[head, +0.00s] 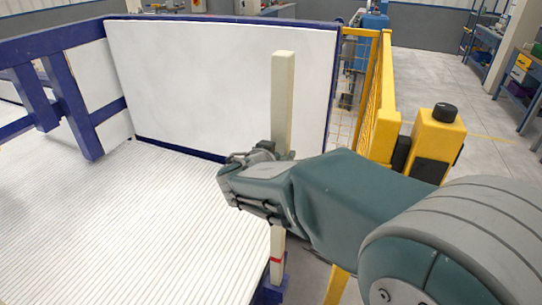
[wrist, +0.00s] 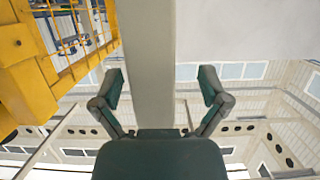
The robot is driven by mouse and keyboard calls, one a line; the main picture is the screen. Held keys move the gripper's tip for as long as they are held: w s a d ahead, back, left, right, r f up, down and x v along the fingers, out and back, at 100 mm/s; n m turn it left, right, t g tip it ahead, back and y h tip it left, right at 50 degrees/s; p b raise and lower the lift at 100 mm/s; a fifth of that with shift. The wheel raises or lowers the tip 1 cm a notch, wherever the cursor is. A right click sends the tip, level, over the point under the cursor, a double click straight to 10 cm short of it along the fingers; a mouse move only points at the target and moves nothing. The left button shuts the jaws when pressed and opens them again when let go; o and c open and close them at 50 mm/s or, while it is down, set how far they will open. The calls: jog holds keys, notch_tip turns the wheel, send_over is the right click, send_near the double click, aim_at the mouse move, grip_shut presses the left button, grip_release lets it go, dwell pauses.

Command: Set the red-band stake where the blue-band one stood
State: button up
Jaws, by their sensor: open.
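A pale square stake (head: 283,90) with a red band near its lower end stands upright at the right edge of the ribbed platform. Its foot is at a dark blue holder (head: 272,290); whether it is fully seated there is hard to tell. My gripper (head: 245,180) is at the stake's mid-height and hides part of it. In the wrist view the stake (wrist: 148,50) rises between the spread fingers of my gripper (wrist: 162,82), nearer the left finger. The gripper is open, with gaps beside the stake. No blue-band stake shows.
A white ribbed platform (head: 130,215) spreads to the left, with a blue-framed white panel (head: 210,75) behind it. Blue rails (head: 65,100) stand at the left. A yellow fence (head: 385,95) and a yellow post (head: 435,140) stand right of the stake.

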aim_at(279, 62)
jog(key=shift+w+d+f, duration=0.15)
jog(key=shift+w+d, duration=0.25)
jog(key=shift+w, duration=0.2)
jog(key=shift+d, duration=0.3)
jog(key=shift+a, duration=0.2)
grip_shut()
jog(key=shift+r, duration=4.45)
jog(key=shift+r, duration=6.05)
